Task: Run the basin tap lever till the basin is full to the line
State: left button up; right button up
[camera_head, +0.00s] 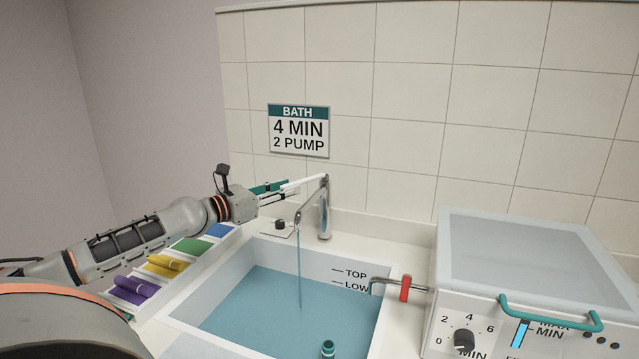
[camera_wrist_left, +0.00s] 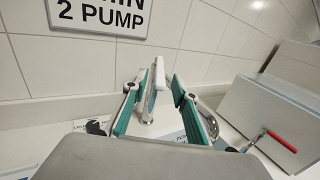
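The chrome basin tap (camera_head: 324,215) stands behind the basin, and a thin stream of water (camera_head: 299,270) falls from its spout. Its pale lever (camera_head: 304,183) points left, towards my left gripper (camera_head: 272,194). In the left wrist view the teal fingers of my left gripper (camera_wrist_left: 154,100) are apart, with the lever (camera_wrist_left: 158,76) in the gap between them; I cannot tell whether either finger touches it. The basin (camera_head: 215,284) holds blue-green water (camera_head: 262,303), its surface looking slightly below the LOW mark (camera_head: 356,286). The TOP mark (camera_head: 355,273) is above that. My right gripper is out of view.
A red-handled pipe (camera_head: 405,288) reaches over the basin's right rim. A lidded box with a dial (camera_head: 464,339) and teal handle (camera_head: 550,318) stands right. Rolled coloured cloths (camera_head: 168,262) lie left. A teal ring-topped piece (camera_head: 328,348) shows in the basin. A sign (camera_head: 299,130) hangs behind.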

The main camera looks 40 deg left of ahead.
aim_at(301, 180)
pick_arm(q)
jog(key=shift+r, duration=0.1)
jog(key=shift+w, duration=0.25)
jog(key=shift+w+d+b, duration=0.1)
jog(key=shift+w+b, duration=0.45)
jog(key=shift+w, duration=0.35)
jog(key=shift+w+d+p, duration=0.25)
jog(key=shift+w+p, duration=0.05)
jog(key=shift+w, duration=1.4)
jog(key=shift+w+d+p, duration=0.3)
jog(key=shift+w+p, duration=0.2)
jog(key=shift+w, duration=0.3)
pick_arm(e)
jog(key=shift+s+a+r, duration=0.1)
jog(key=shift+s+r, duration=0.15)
pick_arm(q)
grip_shut()
